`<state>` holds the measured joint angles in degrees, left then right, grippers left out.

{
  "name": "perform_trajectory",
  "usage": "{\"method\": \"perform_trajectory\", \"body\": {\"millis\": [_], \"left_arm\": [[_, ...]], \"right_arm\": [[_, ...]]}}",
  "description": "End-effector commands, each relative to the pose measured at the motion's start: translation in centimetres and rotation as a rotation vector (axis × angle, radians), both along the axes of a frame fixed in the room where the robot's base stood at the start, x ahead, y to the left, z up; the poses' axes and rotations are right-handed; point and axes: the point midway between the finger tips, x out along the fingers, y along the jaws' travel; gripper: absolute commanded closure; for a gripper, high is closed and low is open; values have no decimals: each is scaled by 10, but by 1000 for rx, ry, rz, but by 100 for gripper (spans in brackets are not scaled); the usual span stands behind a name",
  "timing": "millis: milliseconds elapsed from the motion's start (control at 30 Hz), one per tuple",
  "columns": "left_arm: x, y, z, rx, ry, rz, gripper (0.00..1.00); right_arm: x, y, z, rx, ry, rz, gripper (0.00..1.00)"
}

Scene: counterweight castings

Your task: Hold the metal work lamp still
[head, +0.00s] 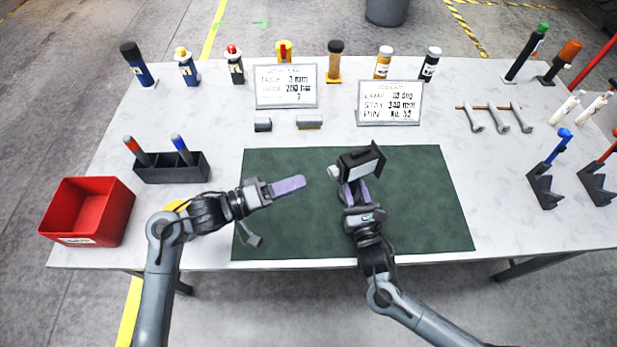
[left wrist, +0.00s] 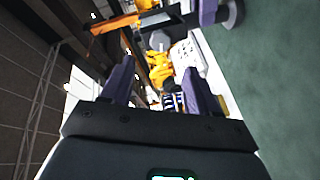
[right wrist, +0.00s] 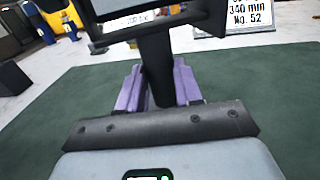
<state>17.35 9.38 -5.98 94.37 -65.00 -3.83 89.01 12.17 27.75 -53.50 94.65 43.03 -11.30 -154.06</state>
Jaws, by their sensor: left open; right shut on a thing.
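The metal work lamp (head: 362,162) has a dark, box-like head with a pale end facing left. It is above the green mat (head: 290,225). My right gripper (head: 355,192) is shut on the lamp; in the right wrist view its purple fingers close on the dark stem (right wrist: 157,70) below the black lamp head (right wrist: 190,22). My left gripper (head: 290,185) is over the mat, left of the lamp and apart from it. In the left wrist view its fingers (left wrist: 160,85) are spread with nothing between them. The lamp's lower end is hidden behind my right gripper.
A red bin (head: 85,212) and a dark holder (head: 170,170) with two handles stand at left. Two signs (head: 287,86) (head: 390,102) and several bottles line the back. Wrenches (head: 498,118) and dark stands (head: 545,190) are at right. The mat's front is mostly clear.

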Motion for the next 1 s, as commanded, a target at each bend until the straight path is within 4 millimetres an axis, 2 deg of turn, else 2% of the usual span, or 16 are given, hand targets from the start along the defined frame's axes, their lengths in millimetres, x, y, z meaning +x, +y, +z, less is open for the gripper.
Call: {"method": "perform_trajectory", "body": {"millis": [100,300,733,767,933,1000], "left_arm": [[-6,16,1,2,-1,2,40],[-12,30,3,1,-1,0,40],[-13,32,3,0,0,0,40],[-13,32,3,0,0,1,40],[-13,32,3,0,0,1,40],[-13,32,3,0,0,1,40]], "right_arm": [[0,0,0,0,1,0,100],[0,0,0,0,1,0,100],[0,0,0,0,1,0,100],[0,0,0,0,1,0,64],[0,0,0,0,1,0,38],[0,0,0,0,1,0,36]]}}
